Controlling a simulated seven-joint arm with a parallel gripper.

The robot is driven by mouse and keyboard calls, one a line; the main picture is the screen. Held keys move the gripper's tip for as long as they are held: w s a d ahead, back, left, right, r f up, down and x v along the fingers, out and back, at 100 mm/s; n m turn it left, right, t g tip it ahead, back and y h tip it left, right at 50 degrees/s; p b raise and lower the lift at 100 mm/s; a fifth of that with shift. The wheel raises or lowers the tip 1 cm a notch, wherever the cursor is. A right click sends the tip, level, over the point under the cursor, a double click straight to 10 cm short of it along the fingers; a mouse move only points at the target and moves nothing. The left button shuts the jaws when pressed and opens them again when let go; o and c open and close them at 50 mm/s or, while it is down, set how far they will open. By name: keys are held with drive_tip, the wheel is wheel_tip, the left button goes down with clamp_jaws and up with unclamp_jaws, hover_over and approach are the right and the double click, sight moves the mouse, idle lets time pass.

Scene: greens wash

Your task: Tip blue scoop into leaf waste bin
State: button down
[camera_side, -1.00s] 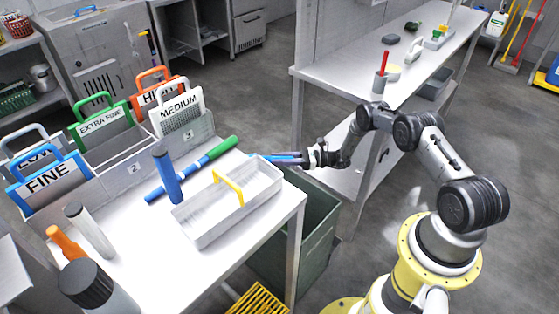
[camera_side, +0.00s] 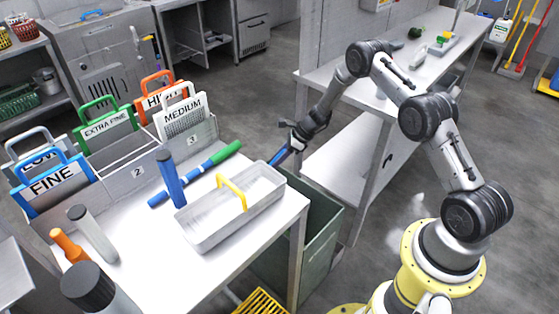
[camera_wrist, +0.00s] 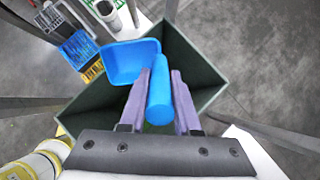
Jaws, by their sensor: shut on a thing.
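My gripper (camera_wrist: 159,100) is shut on the handle of the blue scoop (camera_wrist: 158,92), with one purple finger on each side. The scoop's bowl (camera_wrist: 124,62) lies to the left of the handle in the wrist view; I see no leaves in it. The dark green leaf waste bin (camera_wrist: 196,60) is beneath the scoop in that view. In the side view the bin (camera_side: 318,225) stands at the right end of the table. There my gripper (camera_side: 287,150) points down and left above the bin's back edge. Only a bit of blue shows there, and the bowl is hidden.
A clear tray with a yellow handle (camera_side: 225,215) sits on the white table (camera_side: 150,262) beside the bin. A long bench (camera_side: 345,80) is behind my arm.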

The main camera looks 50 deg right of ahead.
drive_tip(key=shift+w+a+r+g+h, duration=0.1)
drive_tip(key=shift+w+a+g+h, duration=0.25)
drive_tip(key=shift+g+h, duration=0.55)
drive_tip(key=shift+w+a+g+h, duration=0.3)
drive_tip(key=shift+g+h, duration=0.6)
drive_tip(key=shift+w+a+g+h, duration=0.1)
drive_tip(key=shift+g+h, duration=0.6)
